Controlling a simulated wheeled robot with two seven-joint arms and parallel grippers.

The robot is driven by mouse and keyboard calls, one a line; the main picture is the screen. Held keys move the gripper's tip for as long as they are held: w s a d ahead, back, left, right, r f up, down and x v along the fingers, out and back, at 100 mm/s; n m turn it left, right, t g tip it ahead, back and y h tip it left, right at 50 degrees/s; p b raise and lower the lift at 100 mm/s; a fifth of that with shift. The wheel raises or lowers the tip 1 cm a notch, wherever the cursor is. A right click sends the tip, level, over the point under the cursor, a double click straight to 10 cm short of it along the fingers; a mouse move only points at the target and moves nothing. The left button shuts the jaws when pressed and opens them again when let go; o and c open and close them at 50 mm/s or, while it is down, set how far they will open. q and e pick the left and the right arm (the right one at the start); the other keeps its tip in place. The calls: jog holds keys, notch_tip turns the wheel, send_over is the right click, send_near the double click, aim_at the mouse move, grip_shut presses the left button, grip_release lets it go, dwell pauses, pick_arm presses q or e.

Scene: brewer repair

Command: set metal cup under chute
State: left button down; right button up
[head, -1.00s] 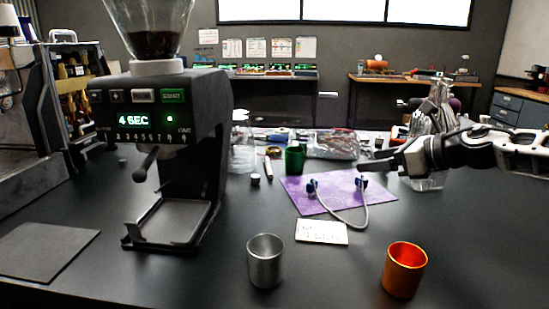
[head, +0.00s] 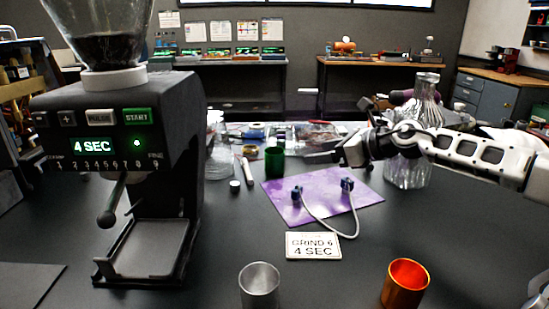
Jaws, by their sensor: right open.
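A silver metal cup (head: 259,287) stands upright at the bottom middle of the head view, its lower part cut off by the frame edge. The black grinder (head: 125,130) stands at the left, with its chute and lever (head: 113,200) above an empty tray (head: 147,248). An orange metal cup (head: 405,284) stands to the right of the silver cup. My right gripper (head: 345,150) is open and empty, above the far edge of the purple mat, away from both cups. My left gripper is not in view.
A card reading "GRIND 6 4 SEC" (head: 313,246) lies in front of the purple mat (head: 290,205), which has a grey cable with blue ends (head: 325,215). The table between grinder and card is clear.

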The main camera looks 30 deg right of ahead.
aim_at(283, 156)
jog(key=shift+w+a+r+p, duration=0.1)
jog(key=shift+w+a+p, duration=0.2)
jog(key=shift+w+p, duration=0.1)
jog(key=p+x, duration=0.2)
jog(key=x, duration=0.4)
jog(key=shift+w+a, duration=0.2)
jog(key=shift+a, duration=0.05)
jog(key=p+x, duration=0.1)
jog(key=x, duration=0.3)
jog(key=shift+s+a, duration=0.15)
jog(key=shift+a, duration=0.05)
jog(key=shift+w+a+f, duration=0.15)
jog(key=shift+w+f, duration=0.1)
jog(key=shift+w, duration=0.15)
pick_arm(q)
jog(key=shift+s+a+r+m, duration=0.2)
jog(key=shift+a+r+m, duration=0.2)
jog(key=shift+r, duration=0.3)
pick_arm(e)
jog(key=c, duration=1.2)
jog(key=shift+o, duration=0.2)
